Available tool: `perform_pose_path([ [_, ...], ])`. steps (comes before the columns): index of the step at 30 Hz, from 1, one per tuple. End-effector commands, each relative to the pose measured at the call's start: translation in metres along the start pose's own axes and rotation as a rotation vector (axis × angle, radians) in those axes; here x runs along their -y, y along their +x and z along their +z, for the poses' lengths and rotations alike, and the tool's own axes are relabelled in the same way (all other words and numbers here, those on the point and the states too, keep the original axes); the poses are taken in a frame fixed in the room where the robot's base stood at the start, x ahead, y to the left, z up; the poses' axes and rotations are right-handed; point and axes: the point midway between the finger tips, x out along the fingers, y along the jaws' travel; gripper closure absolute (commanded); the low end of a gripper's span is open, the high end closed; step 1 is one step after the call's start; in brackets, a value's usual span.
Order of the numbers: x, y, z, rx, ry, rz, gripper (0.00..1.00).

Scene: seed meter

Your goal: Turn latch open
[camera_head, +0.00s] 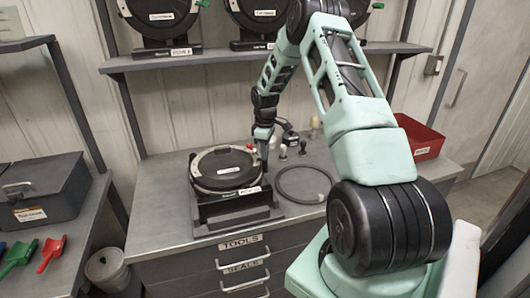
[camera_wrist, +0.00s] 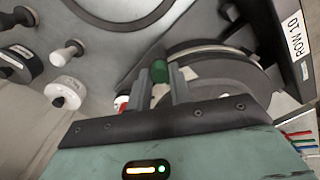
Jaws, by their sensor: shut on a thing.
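The seed meter (camera_head: 226,168) is a round black housing with a pale rim, held on a dark stand (camera_head: 238,208) on the bench. It also shows at right in the wrist view (camera_wrist: 225,82), beside a "ROW 10" label (camera_wrist: 296,38). My gripper (camera_head: 264,152) is at the meter's right edge.
A dark ring (camera_head: 303,198) lies on the bench right of the meter. Small knobbed tools (camera_head: 303,148) stand behind it; a white-based one shows in the wrist view (camera_wrist: 66,93). A red bin (camera_head: 418,139) is at back right. A shelf (camera_head: 215,58) with more meters hangs above.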

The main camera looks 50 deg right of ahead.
Motion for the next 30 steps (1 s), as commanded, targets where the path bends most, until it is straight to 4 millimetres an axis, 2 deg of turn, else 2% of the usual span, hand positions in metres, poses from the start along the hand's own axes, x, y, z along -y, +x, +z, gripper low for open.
perform_pose_path([
  [30,-0.0008,0.0000,-0.0007,-0.002,0.932,0.003,1.00],
])
